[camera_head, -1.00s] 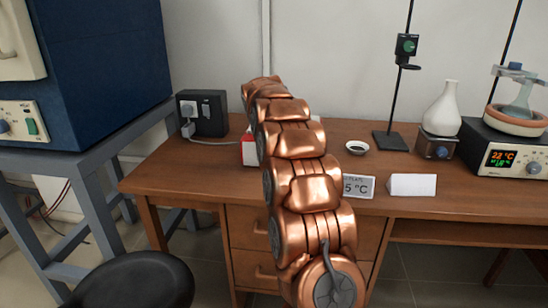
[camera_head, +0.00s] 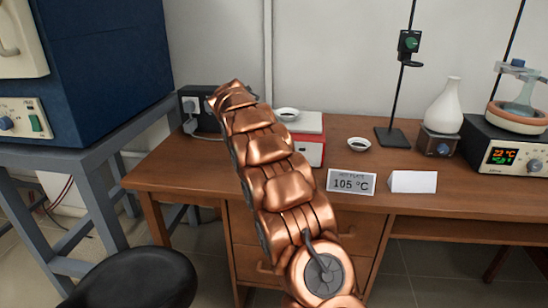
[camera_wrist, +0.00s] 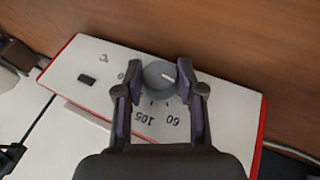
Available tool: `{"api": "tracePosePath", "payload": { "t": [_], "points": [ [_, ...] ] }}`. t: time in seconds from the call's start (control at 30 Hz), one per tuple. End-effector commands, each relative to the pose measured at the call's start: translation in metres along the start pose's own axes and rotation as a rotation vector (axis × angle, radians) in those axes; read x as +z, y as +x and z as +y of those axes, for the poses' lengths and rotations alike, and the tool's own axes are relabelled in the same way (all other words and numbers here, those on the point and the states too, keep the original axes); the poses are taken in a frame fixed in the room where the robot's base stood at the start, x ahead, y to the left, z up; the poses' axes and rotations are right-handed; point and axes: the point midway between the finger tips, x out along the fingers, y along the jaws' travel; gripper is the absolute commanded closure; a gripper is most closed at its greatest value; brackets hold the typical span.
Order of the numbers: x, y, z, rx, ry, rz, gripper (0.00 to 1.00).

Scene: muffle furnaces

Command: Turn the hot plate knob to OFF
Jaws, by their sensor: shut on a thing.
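The hot plate (camera_head: 311,150) has a white top and red sides, and stands on the desk, partly behind my arm in the head view. The wrist view shows its white front panel (camera_wrist: 228,105) with a red rim. The grey round knob (camera_wrist: 158,73) has a short pale mark towards its right side. Printed marks 60, 105 and a partly covered 0 are around it. My gripper (camera_wrist: 157,86) is shut on the knob, one finger on each side. The head view does not show my gripper. A display card (camera_head: 351,182) reads 105 °C.
A white dish (camera_head: 287,114) sits on the hot plate and a small bowl (camera_head: 358,145) on the desk (camera_head: 440,206). A blank white card (camera_head: 413,182), a flask (camera_head: 445,108) and a stand (camera_head: 391,136) are to the right. A black stool (camera_head: 130,279) is in front.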

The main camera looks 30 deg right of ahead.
Motion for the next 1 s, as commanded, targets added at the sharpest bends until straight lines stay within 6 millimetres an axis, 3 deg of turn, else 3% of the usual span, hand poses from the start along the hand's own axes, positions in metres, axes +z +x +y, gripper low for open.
{"api": "tracePosePath", "payload": {
  "t": [0.1, 0.13, 0.23, 0.63, 1.0],
  "points": [
    [-0.001, -0.002, -0.001, -0.003, -0.001, 0.006, 0.97],
    [-0.001, -0.002, -0.001, -0.003, -0.001, 0.006, 0.60],
    [-0.001, -0.002, -0.001, -0.003, -0.001, 0.005, 0.51],
    [-0.001, -0.007, 0.000, -0.001, 0.001, 0.002, 0.51],
    [-0.002, -0.070, -0.001, -0.003, 0.000, 0.006, 0.51]
  ]
}}
